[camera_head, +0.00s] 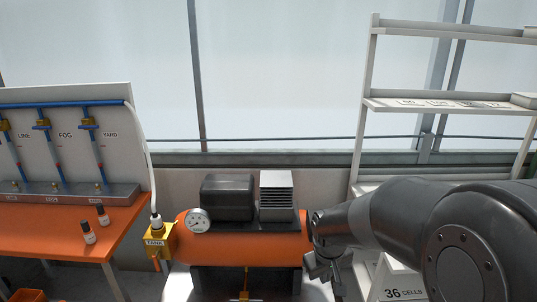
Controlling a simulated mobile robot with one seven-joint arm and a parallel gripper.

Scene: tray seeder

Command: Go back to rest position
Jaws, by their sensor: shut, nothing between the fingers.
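My arm reaches in from the right edge, in front of the white shelf and the right end of the orange compressor tank (255,247). My gripper (322,272) hangs low at the arm's end, beside the tank's right end. It is shut and holds nothing. It is small and dark here, and I cannot tell whether it touches anything. The tank carries a round gauge (198,220), a dark motor housing (227,197) and a finned block (277,195). A yellow block marked TANK (157,242) is at its left, with a white hose running up from it.
An orange bench (60,240) at left holds a panel (105,99) with blue pipes and valves labelled LINE, FOG and YARD. Two small bottles (88,232) (103,216) stand on it. A white shelf unit (420,104) stands at right. A box marked 36 CELLS (405,293) is partly behind my arm.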

